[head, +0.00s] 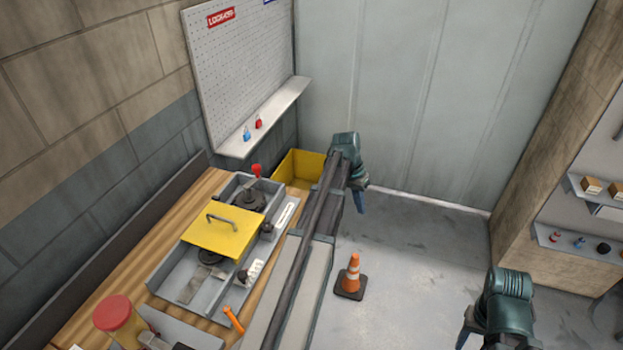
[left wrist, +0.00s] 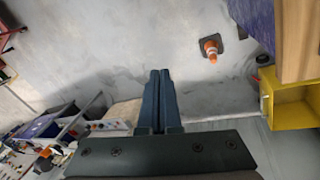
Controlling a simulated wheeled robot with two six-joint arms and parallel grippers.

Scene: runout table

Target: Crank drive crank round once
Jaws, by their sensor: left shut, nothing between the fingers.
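A grey machine tray (head: 178,265) lies on the wooden table. At its far end is a dark round part (head: 245,199) with an upright red handle (head: 256,170), which looks like the drive crank. A yellow cover (head: 225,232) with a grey handle sits over the tray's middle. My left gripper (head: 361,205) hangs over the floor, to the right of the table and apart from the crank. In the left wrist view its fingers (left wrist: 160,76) are together and empty, above bare floor. My right gripper (head: 464,338) is partly in view at the bottom right, its fingertips unclear.
A yellow bin (head: 298,168) stands beyond the table's far end. A pegboard shelf (head: 265,117) holds small red and blue padlocks. An orange cone (head: 351,275) stands on the floor. Floor (head: 420,240) is clear right of my left gripper.

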